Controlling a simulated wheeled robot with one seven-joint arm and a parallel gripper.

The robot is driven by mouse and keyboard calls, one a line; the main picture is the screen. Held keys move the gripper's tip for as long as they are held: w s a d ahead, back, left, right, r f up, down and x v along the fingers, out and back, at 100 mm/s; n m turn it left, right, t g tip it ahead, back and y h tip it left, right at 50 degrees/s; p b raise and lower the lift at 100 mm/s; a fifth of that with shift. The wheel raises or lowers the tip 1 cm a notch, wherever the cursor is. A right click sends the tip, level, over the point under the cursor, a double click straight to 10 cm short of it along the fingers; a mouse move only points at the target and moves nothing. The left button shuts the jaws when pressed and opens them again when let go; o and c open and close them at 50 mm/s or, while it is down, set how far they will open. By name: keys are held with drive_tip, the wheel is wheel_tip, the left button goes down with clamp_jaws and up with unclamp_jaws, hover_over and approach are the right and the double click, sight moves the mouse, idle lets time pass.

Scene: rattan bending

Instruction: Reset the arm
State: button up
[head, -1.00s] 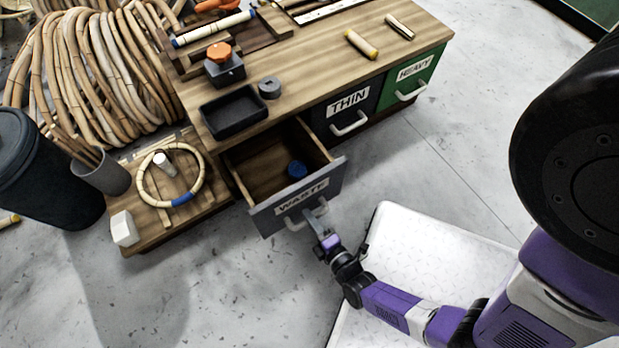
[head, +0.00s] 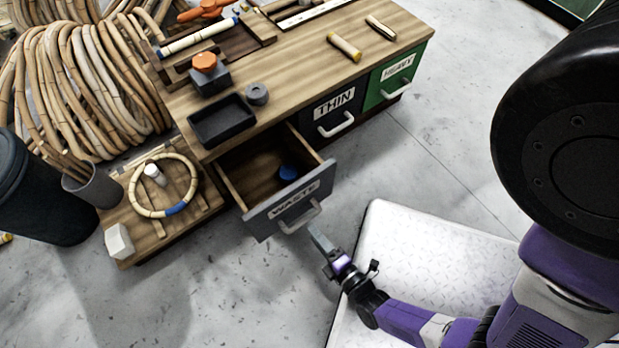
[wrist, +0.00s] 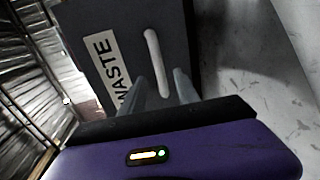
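The WASTE drawer (head: 290,207) is pulled out from the left end of the wooden bench, with a dark blue round piece (head: 288,172) inside. Its pale handle (head: 301,218) faces my gripper (head: 318,240). Nothing is held.
The THIN drawer (head: 334,118) and HEAVY drawer (head: 397,77) are shut. A low wooden platform (head: 140,245) with a rattan ring (head: 137,200) stands left of the open drawer.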

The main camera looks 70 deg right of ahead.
drive_tip(key=shift+s+a+r, duration=0.15)
drive_tip(key=shift+s+a, duration=0.1)
drive_tip(key=shift+s, duration=0.15)
idle(0.3)
drive_tip(key=a+r+m+y+p, duration=0.1)
drive_tip(key=r+m+y+p, duration=0.2)
drive_tip(key=r+p, duration=0.7)
drive_tip(key=s+a+r+m+t+y+p, duration=0.1)
drive_tip(key=r+p, duration=0.9)
drive_tip(key=r, duration=2.4)
drive_tip(key=s+a+r+m+y+p, duration=0.1)
drive_tip(key=a+r+m+y+p, duration=0.2)
drive_tip(key=r, duration=1.9)
drive_tip(key=m+y+p, duration=0.1)
drive_tip(key=m+p, duration=0.3)
drive_tip(key=p, duration=0.4)
drive_tip(key=shift+r+t+y, duration=0.4)
